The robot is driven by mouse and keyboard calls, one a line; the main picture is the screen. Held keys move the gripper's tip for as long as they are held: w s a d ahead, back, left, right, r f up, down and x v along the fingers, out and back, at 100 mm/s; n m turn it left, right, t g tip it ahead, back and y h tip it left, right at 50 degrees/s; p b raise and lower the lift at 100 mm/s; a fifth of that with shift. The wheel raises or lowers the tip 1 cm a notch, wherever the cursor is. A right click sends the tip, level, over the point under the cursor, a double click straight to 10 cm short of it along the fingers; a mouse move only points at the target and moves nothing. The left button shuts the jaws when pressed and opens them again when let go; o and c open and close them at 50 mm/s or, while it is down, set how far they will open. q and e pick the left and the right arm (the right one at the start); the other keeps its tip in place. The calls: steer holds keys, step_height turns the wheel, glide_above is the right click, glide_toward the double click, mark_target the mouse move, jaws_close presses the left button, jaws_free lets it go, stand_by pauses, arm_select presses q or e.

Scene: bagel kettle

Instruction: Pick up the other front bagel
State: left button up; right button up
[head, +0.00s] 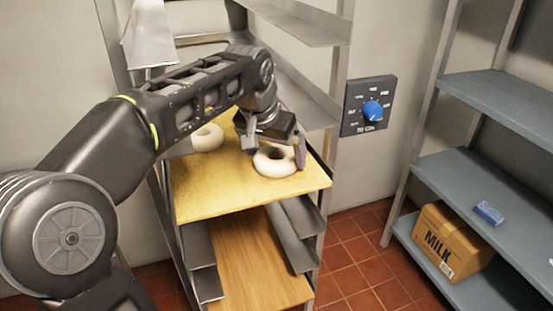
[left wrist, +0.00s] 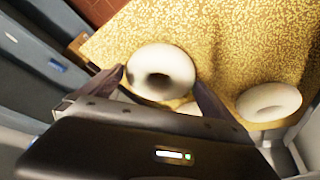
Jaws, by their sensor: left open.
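A pale, uncooked-looking bagel (head: 272,163) lies near the front right of the yellow grainy board (head: 222,197) on the rack. My left gripper (head: 272,150) is over this bagel from behind, with its fingers spread. In the left wrist view the same bagel (left wrist: 161,72) sits at the mouth of the open gripper (left wrist: 163,90), one finger on each side. Whether the fingers touch it I cannot tell. A second bagel (head: 207,137) lies farther back to the left; it also shows in the left wrist view (left wrist: 268,102). My right gripper is out of view.
The board rests in a metal rack with side rails (head: 297,232); a bare wooden board (head: 255,258) lies lower down. A blue dial panel (head: 371,106) is on the wall. A blue-grey shelf (head: 489,160) at right holds a milk carton box (head: 452,240) and small blue packet (head: 488,213).

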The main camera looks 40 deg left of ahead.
arm_select(q)
steer(key=shift+w+f, duration=0.1)
steer(key=shift+f, duration=0.05)
steer(key=shift+c, duration=0.2)
stand_by(0.3)
steer(key=c, duration=1.1)
